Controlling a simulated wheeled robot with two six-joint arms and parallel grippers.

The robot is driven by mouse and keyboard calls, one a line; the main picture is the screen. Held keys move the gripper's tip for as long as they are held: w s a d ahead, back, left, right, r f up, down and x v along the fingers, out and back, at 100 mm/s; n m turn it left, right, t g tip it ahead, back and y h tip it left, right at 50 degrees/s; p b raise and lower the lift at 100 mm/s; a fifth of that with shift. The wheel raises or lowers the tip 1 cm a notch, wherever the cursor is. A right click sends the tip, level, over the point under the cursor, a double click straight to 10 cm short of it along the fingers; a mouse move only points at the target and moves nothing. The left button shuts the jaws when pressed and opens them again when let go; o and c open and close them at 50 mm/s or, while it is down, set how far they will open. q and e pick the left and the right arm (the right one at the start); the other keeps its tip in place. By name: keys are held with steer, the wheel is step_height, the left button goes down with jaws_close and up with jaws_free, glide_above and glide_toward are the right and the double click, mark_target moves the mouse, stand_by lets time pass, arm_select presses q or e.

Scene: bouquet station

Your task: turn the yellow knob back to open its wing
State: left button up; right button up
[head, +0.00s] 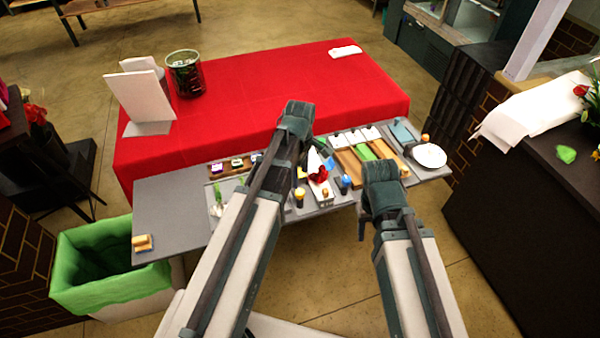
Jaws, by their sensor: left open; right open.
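The yellow knob (299,192) tops a small dark post at the grey bench's front edge, just right of my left arm. A white holder (321,190) with a red flower (319,174) stands right of it; I cannot tell the position of the knob's wing. A similar blue-topped knob (346,180) is further right. My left gripper (302,168) is open, close behind the yellow knob and partly hidden by its arm; I cannot tell whether they touch. My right gripper (362,225) is open, low at the bench's front edge, mostly hidden by its wrist.
The grey bench (165,205) carries small parts, wooden strips and a white plate (429,155) at right. A yellow block (142,241) sits at its left corner. Behind is a red-covered table (250,85) with a glass jar (184,73). A green-lined bin (85,295) stands at left.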

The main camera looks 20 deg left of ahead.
arm_select(q)
step_height(320, 180, up, 6)
steer(key=p, duration=0.4)
steer(key=shift+f+p, duration=0.1)
steer(key=shift+p, duration=0.25)
arm_select(e)
step_height(320, 180, up, 6)
steer(key=shift+f, duration=0.1)
arm_select(q)
steer(key=s+d+f+m+b, duration=0.4)
steer(key=s+m, duration=0.3)
steer(key=m, duration=0.3)
steer(key=s+d+f+m+y+b, duration=0.1)
steer(key=s+d+f+m+b, duration=0.2)
steer(key=s+d+m, duration=0.3)
steer(key=s+m+b, duration=0.1)
steer(key=m, duration=0.2)
steer(key=shift+s+d+f+m, duration=0.15)
steer(key=shift+d+f+m, duration=0.2)
steer(key=shift+f+m, duration=0.05)
arm_select(e)
step_height(320, 180, down, 8)
